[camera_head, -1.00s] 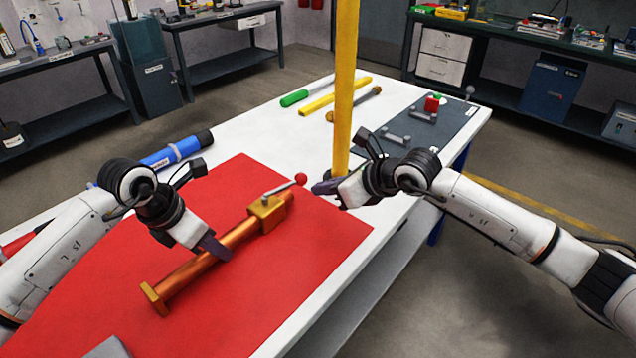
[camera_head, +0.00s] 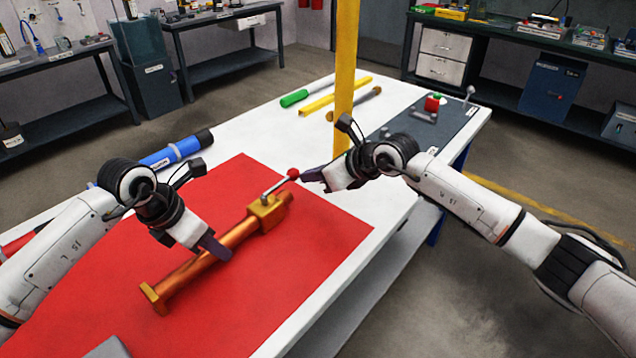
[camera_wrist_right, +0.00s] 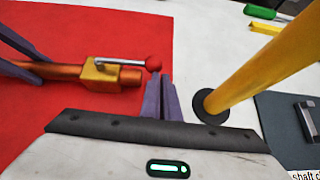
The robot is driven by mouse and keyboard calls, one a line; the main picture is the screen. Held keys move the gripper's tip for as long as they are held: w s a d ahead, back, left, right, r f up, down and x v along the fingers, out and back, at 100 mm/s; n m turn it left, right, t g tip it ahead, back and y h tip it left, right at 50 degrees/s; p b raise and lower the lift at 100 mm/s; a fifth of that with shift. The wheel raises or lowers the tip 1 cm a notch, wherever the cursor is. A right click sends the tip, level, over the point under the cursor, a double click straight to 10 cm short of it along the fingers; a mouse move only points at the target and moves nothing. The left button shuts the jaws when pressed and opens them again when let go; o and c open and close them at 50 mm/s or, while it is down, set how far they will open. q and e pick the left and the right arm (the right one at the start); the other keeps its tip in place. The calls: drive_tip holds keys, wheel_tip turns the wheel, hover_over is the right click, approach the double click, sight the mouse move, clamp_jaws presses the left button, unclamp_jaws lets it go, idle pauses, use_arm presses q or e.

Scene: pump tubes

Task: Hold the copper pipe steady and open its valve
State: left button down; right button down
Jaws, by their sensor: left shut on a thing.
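The copper pipe (camera_head: 187,274) lies diagonally on the red mat, with a brass valve block (camera_head: 266,213) near its far end. A metal lever with a red ball knob (camera_head: 293,174) points from the valve roughly along the pipe. It also shows in the right wrist view (camera_wrist_right: 153,63). My left gripper (camera_head: 215,247) is shut on the pipe's middle. My right gripper (camera_head: 308,180) is just right of the knob, its purple fingers close together with nothing between them. In the right wrist view its fingertips (camera_wrist_right: 162,78) are beside the knob; contact is unclear.
A yellow post (camera_head: 345,80) stands upright on the white table just behind my right gripper. A blue tube (camera_head: 175,152), a green-handled tool (camera_head: 294,98) and a yellow bar (camera_head: 335,95) lie farther back. The red mat (camera_head: 100,255) is mostly clear around the pipe.

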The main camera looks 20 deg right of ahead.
use_arm(q)
drive_tip(key=shift+s+d, duration=0.1)
drive_tip(key=shift+d, duration=0.05)
use_arm(e)
drive_tip(key=shift+s+d, duration=0.1)
drive_tip(key=shift+s, duration=0.7)
drive_tip(key=shift+s+d+f, duration=0.1)
drive_tip(key=shift+s+d, duration=0.15)
drive_tip(key=shift+s, duration=0.05)
drive_tip(key=shift+s+d+f, duration=0.2)
drive_tip(key=shift+s+d, duration=0.3)
drive_tip(key=shift+d, duration=0.05)
drive_tip(key=shift+s+d+f, duration=0.15)
drive_tip(key=shift+s+d, duration=0.3)
drive_tip(key=shift+d, duration=0.1)
drive_tip(key=w+d+v, duration=0.1)
drive_tip(key=v, duration=0.9)
drive_tip(key=shift+d, duration=0.25)
use_arm(q)
drive_tip(key=c, duration=1.3)
unclamp_jaws()
drive_tip(key=shift+r, duration=0.1)
